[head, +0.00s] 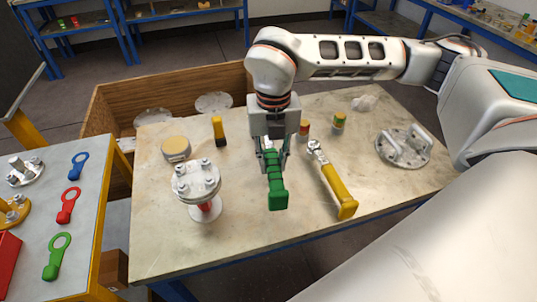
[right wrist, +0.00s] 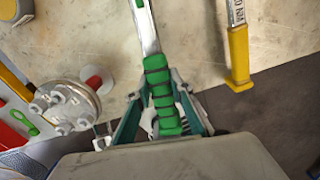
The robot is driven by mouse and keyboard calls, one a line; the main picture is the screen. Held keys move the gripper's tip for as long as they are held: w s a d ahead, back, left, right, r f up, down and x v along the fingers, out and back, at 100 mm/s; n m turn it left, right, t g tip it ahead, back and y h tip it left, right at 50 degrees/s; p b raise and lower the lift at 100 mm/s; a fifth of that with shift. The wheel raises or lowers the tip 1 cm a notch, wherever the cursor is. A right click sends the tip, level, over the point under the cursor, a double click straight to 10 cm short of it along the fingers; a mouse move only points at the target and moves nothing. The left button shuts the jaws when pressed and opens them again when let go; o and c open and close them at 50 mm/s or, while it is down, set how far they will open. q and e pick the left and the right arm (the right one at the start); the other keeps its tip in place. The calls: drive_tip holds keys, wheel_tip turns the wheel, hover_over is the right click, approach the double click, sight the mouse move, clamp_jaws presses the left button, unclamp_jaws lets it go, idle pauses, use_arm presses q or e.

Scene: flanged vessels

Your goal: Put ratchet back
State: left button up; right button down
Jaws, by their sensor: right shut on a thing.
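My right gripper (head: 272,150) points down over the middle of the stone-topped table (head: 240,235) and is shut on the green handle of the ratchet (head: 277,192). In the right wrist view the right gripper's fingers (right wrist: 160,115) close around the ribbed green grip of the ratchet (right wrist: 158,80), and its metal shaft runs up out of the picture. The ratchet's head is hidden behind the gripper in the head view. I cannot tell whether the ratchet touches the table. My left gripper is not in view.
A yellow-handled wrench (head: 338,190) lies just right of the ratchet. A small flanged vessel (head: 197,183) stands to the left. A flange with handles (head: 403,147) lies at the right. Several small bottles stand behind. A side table (head: 85,235) holds colored ring spanners.

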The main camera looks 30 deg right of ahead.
drive_tip(key=shift+s+f+b, duration=0.15)
drive_tip(key=shift+f+b, duration=1.35)
drive_tip(key=shift+f, duration=1.25)
drive_tip(key=shift+f+b, duration=0.5)
drive_tip(key=shift+f, duration=0.55)
drive_tip(key=shift+f, duration=0.5)
drive_tip(key=c, duration=1.2)
unclamp_jaws()
